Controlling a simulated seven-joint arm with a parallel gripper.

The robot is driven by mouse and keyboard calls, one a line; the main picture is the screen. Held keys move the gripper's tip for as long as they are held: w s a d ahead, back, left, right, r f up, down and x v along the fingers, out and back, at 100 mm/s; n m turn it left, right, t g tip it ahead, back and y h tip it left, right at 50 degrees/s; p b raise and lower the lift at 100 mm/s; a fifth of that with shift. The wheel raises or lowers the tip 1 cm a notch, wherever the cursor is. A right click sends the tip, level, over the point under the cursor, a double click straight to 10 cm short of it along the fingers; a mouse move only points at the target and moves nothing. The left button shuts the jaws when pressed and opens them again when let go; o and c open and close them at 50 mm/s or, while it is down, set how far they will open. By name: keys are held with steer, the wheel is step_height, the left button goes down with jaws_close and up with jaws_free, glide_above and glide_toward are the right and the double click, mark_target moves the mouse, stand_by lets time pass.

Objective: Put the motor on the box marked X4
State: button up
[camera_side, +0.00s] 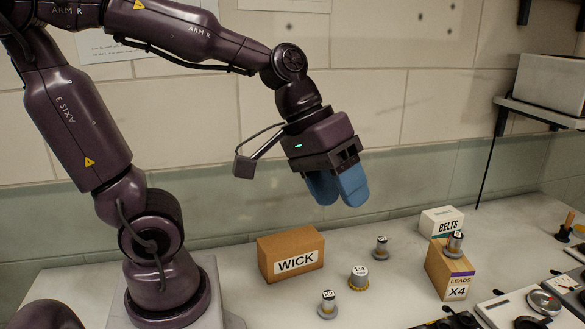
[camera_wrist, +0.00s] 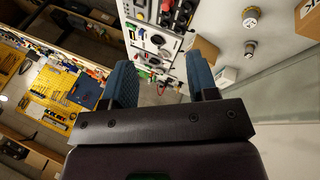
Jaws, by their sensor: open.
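The box marked X4 (camera_side: 452,274) is brown cardboard with a purple "LEADS" band and stands at the right of the bench. A small silver motor-like cylinder with a dark top and pale label (camera_side: 455,244) stands upright on it. Similar labelled cylinders stand on the bench: one behind (camera_side: 380,248), one in front (camera_side: 327,305), and one with a yellowish base marked 1:4 (camera_side: 358,278). I cannot tell all their labels. My gripper (camera_side: 337,190) has blue fingers, is open and empty, and hangs above the bench, left of the X4 box. Its spread fingers show in the wrist view (camera_wrist: 161,82).
A brown box marked WICK (camera_side: 291,255) stands below and left of my gripper. A white BELTS box (camera_side: 440,221) stands behind the X4 box. Panels with knobs and dials (camera_side: 530,308) fill the right front. Bare bench lies between the WICK and X4 boxes, around the cylinders.

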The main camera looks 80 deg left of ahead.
steer(key=s+a+r+m+t+y, duration=0.1)
steer(key=s+a+m+y, duration=0.2)
steer(key=s+a+m, duration=0.1)
steer(key=shift+s+a+r+y, duration=0.15)
steer(key=shift+s+r+y, duration=0.2)
steer(key=shift+s, duration=0.25)
